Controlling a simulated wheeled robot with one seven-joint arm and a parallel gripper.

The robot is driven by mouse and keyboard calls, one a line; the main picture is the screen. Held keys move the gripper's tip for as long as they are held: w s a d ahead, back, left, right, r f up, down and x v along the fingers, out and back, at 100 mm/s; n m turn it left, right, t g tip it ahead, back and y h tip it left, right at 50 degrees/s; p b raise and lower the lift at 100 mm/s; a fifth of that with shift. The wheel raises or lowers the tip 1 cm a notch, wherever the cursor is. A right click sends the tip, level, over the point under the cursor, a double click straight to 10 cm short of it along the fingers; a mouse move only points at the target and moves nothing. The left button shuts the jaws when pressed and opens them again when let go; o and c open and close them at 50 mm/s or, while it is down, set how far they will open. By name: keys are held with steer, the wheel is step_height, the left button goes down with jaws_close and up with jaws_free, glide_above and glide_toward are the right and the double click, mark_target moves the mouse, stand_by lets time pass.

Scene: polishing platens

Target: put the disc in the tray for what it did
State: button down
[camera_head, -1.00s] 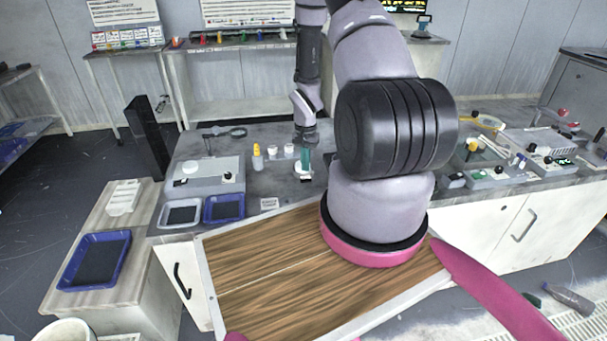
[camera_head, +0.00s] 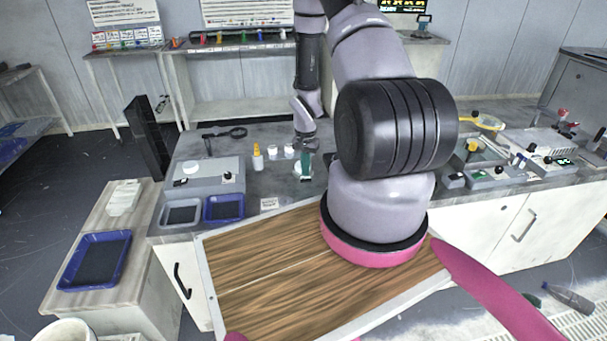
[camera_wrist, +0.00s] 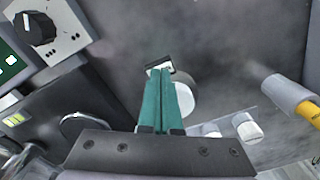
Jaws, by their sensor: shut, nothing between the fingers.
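My gripper (camera_head: 306,176) has green fingers pressed together with nothing between them, low over the middle of the grey bench. In the wrist view the shut fingertips (camera_wrist: 160,72) reach a small dark-edged piece with a pale middle (camera_wrist: 162,64); I cannot tell if they touch it. A white round thing, perhaps the disc (camera_wrist: 182,98), lies just behind the fingers, partly hidden by them. On the bench's left front are a grey-rimmed tray (camera_head: 163,214) and a blue tray (camera_head: 242,207). A larger blue tray (camera_head: 126,246) is on the low side bench.
A yellow-topped bottle (camera_head: 257,160) and small white jars (camera_head: 273,152) stand left of my gripper. A grey machine (camera_head: 215,172) with a white round top part sits behind the small trays. A small label card (camera_head: 269,203) lies at the front edge. More machines (camera_head: 490,177) fill the right.

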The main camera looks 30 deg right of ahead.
steer(key=shift+f, duration=0.4)
steer(key=shift+r, duration=3)
steer(key=a+r+n+t, duration=0.1)
steer(key=a+r+t, duration=0.1)
steer(key=r, duration=1.2)
steer(key=a+r+n+t, duration=0.1)
steer(key=a+r, duration=0.2)
steer(key=r, duration=1.2)
steer(key=s+a+r+n+t+y, duration=0.1)
steer(key=s+a+r, duration=0.3)
steer(key=s+r, duration=0.5)
steer(key=s+a+r+n+t+y, duration=0.1)
steer(key=s+a+r+n+t, duration=0.1)
steer(key=s+r, duration=0.8)
steer(key=shift+s+a+t, duration=0.35)
steer(key=shift+a+t, duration=0.25)
steer(key=shift+a, duration=0.6)
